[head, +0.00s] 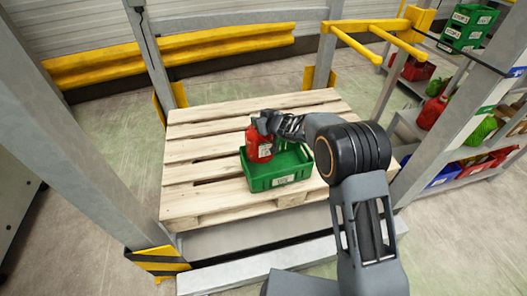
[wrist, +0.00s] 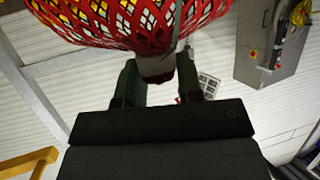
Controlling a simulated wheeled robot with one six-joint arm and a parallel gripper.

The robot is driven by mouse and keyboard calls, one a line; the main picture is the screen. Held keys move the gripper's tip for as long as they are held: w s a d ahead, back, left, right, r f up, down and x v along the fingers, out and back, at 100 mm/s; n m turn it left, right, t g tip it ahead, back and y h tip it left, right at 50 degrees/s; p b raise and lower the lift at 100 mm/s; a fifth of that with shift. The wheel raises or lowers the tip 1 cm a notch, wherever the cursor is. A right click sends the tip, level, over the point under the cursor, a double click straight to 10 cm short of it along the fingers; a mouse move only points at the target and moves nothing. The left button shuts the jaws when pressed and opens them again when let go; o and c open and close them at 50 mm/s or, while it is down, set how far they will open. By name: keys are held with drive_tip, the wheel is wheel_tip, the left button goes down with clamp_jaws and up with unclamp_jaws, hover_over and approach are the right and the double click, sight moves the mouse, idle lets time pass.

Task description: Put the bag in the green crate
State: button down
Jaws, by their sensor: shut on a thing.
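The bag is a red net bag (head: 258,148) with a pale label, and yellow shows through its mesh in the wrist view (wrist: 135,25). My gripper (head: 266,124) is shut on the top of the bag. In the wrist view the two fingers (wrist: 158,82) close on the bag's gathered end. The green crate (head: 272,181) stands on a wooden pallet. The bag hangs upright at the crate's left part, and its lower end overlaps the crate's rim and inside. I cannot tell whether it touches the crate floor. My gripper and wrist hide part of the crate's back.
The pallet (head: 200,170) has free slats around the crate. Grey posts (head: 75,130) and yellow guard rails (head: 190,45) stand to the left and behind. A shelf rack (head: 470,165) with red, blue and green crates is at the right, with yellow bars (head: 370,28) above.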

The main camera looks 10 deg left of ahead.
wheel_tip(320, 180, down, 12)
drive_tip(key=b, duration=0.3)
drive_tip(key=shift+f+b, duration=0.25)
drive_tip(key=shift+b, duration=0.1)
drive_tip(key=shift+f, duration=0.1)
drive_tip(key=c, duration=1.2)
unclamp_jaws()
drive_tip(key=shift+d+f, duration=0.1)
drive_tip(key=shift+f, duration=0.05)
drive_tip(key=o, duration=0.4)
